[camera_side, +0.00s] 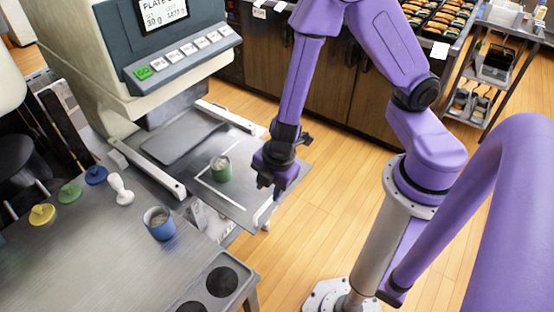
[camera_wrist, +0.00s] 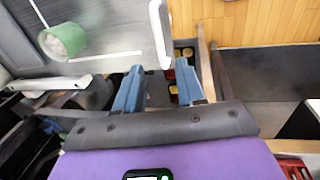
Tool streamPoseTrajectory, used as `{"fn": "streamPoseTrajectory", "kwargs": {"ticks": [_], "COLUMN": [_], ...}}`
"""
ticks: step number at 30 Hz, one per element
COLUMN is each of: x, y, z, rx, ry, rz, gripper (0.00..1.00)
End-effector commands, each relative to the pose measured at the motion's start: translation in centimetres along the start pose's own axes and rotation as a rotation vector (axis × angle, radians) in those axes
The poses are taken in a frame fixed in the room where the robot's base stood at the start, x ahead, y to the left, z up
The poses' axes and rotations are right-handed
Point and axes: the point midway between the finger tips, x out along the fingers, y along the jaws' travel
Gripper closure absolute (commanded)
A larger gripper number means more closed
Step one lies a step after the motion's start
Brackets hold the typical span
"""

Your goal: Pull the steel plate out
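The steel plate (camera_side: 240,150) is a flat grey sheet with white lines, extending out from under the machine. It also shows at upper left in the wrist view (camera_wrist: 108,28). A green cup (camera_side: 221,169) stands on it, and the cup appears in the wrist view (camera_wrist: 64,40). A short white handle-like bar (camera_side: 262,212) is at the plate's front edge; a white bar in the wrist view (camera_wrist: 159,32) ends near my fingertips. My gripper (camera_side: 269,187) is over the plate's right front part, pointing down. In the wrist view its blue fingers (camera_wrist: 160,70) are apart. I cannot tell whether they touch the bar.
The cream machine (camera_side: 150,75) with a display and buttons stands behind the plate. At left, a grey table (camera_side: 110,260) holds a blue cup (camera_side: 160,223), a white pawn-like piece (camera_side: 121,189) and coloured knobs. Open wooden floor (camera_side: 300,240) lies right of the plate.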

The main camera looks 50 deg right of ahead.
Motion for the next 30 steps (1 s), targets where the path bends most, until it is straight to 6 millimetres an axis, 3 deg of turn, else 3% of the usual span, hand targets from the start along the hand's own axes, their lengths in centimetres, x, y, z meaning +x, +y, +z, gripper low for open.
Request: {"fn": "streamPoseTrajectory", "kwargs": {"ticks": [30], "x": [-9.6], "y": [0.1], "z": [0.0], "rx": [0.002], "ry": [0.001], "rz": [0.005], "gripper": [0.61]}}
